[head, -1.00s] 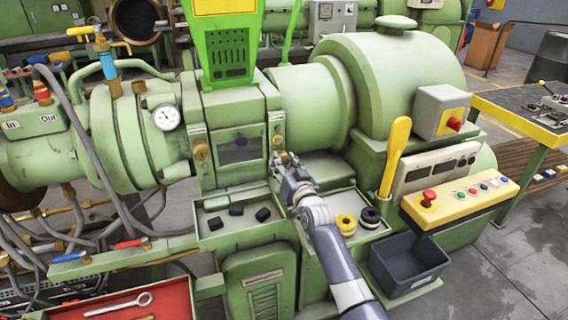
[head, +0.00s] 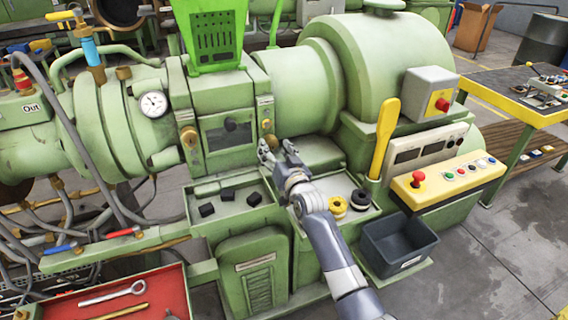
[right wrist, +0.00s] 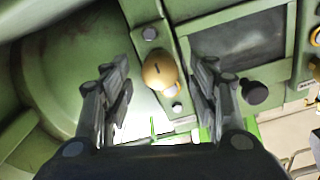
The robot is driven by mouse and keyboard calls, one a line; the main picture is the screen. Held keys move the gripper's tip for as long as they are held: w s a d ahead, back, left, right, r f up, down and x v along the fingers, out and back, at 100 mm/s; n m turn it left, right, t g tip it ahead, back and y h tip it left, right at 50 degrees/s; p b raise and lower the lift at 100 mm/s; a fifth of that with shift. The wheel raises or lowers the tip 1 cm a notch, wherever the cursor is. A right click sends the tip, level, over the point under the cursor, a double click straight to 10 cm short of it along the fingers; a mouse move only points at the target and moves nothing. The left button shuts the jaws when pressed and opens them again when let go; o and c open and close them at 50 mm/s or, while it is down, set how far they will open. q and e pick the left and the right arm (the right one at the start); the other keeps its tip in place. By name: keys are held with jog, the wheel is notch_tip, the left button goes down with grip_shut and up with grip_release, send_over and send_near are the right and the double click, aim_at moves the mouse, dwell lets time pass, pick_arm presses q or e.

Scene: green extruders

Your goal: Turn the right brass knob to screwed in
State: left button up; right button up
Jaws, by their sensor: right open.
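The right brass knob (head: 267,124) is on the green panel just right of the dark window, on the extruder's front. It has a dark slot mark and shows in the right wrist view (right wrist: 160,72) between the fingertips, apart from both. My right gripper (head: 277,147) is open and empty, a little below and in front of the knob in the head view. Its two spread fingers also show in the right wrist view (right wrist: 163,78). My left gripper is not in view.
Another brass knob (head: 189,136) is left of the window (head: 229,132). A tray (head: 236,216) with black blocks lies below the panel. A yellow lever (head: 385,137) and button console (head: 455,183) stand to the right. A grey bin (head: 399,245) is at lower right.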

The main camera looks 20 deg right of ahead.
jog(key=s, duration=1)
jog(key=shift+s+d, duration=0.25)
jog(key=shift+s, duration=0.15)
